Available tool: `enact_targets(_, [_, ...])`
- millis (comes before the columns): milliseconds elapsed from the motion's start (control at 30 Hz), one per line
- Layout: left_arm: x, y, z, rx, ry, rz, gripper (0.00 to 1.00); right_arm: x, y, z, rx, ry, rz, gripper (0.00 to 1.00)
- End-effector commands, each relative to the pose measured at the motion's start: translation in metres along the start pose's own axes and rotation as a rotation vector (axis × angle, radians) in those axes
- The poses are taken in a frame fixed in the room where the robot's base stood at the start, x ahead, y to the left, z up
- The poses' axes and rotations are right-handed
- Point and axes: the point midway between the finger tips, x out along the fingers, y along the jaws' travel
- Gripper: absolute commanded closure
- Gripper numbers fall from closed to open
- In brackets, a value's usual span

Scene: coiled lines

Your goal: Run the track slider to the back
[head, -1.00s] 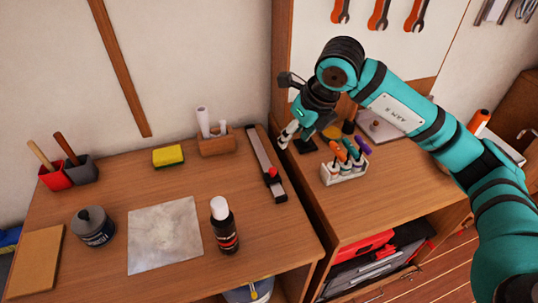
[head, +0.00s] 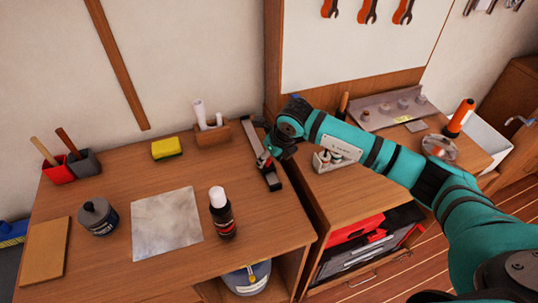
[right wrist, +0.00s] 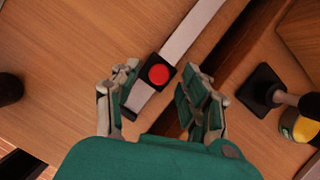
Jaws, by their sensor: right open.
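The track (head: 251,134) is a pale strip with dark ends, lying front to back near the right edge of the left wooden bench. Its slider, a black block with a round red knob (right wrist: 159,75), sits toward the front end of the track. In the right wrist view my right gripper (right wrist: 161,86) is open, with one finger on each side of the slider. I cannot tell whether the fingers touch it. My left gripper is not in view.
A dark bottle with a white cap (head: 221,212) stands left of the track's front end. A wooden holder with white rolls (head: 211,132) and a yellow sponge (head: 166,148) are at the back.

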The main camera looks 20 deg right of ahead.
Motion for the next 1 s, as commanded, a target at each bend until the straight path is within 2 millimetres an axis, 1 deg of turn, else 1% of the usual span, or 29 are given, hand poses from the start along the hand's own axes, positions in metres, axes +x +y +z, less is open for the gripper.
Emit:
enact_targets(33, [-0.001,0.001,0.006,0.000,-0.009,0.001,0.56,0.002,0.001,0.000,0.000,0.000,0.001,0.55])
enact_targets(133, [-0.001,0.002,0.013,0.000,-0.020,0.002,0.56,0.004,0.000,0.000,0.000,0.000,0.000,0.55])
enact_targets(333, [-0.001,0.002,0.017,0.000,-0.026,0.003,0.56,0.004,0.000,0.000,0.000,0.000,0.000,0.55])
enact_targets(667, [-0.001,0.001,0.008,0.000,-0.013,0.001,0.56,0.004,0.000,0.000,0.000,0.000,0.000,0.98])
enact_targets(700, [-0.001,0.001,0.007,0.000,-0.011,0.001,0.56,0.004,0.000,0.000,0.000,0.000,0.000,1.00])
enact_targets(1000, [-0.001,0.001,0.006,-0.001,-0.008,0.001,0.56,0.004,0.000,0.000,0.001,0.000,0.000,1.00])
